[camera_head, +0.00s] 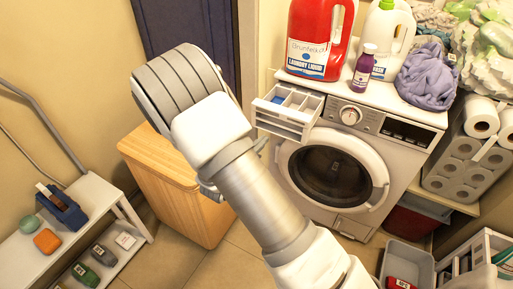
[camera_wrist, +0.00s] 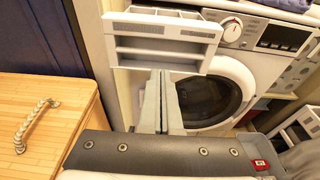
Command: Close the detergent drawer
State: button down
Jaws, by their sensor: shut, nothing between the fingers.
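The detergent drawer (camera_head: 288,112) is pulled out of the upper left of the white washing machine (camera_head: 400,120). Its open compartments and a blue part inside show from above. In the wrist view the drawer (camera_wrist: 163,42) shows its front panel, standing out from the machine. My gripper (camera_wrist: 160,76) is shut and empty, its fingertips just below the drawer's lower front edge in that view. I cannot tell whether they touch it. In the head view my arm hides most of the gripper. The washer's round door (camera_head: 332,175) is closed.
A red laundry bottle (camera_head: 318,40), a white bottle (camera_head: 385,40), a small purple bottle (camera_head: 363,68) and a purple cloth (camera_head: 428,77) sit on the washer. A wooden cabinet (camera_head: 175,185) stands left of it. Paper rolls (camera_head: 462,165) are stacked at right.

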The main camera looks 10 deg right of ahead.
aim_at(296, 100)
jog(key=b+x, duration=0.1)
jog(key=x, duration=0.7)
jog(key=shift+w+d+b, duration=0.1)
jog(key=shift+b, duration=0.2)
jog(key=shift+w+d, duration=0.2)
jog(key=shift+w, duration=0.1)
jog(key=r+b+x, duration=0.1)
jog(key=x, duration=0.9)
jog(key=r+b+x, duration=0.1)
jog(key=x, duration=0.4)
jog(key=shift+w+d+r+b, duration=0.35)
jog(key=shift+w, duration=0.05)
jog(key=shift+w+d, duration=0.2)
jog(key=shift+w, duration=0.1)
jog(key=shift+w+d+r, duration=0.15)
jog(key=shift+r, duration=0.15)
jog(key=shift+r, duration=0.1)
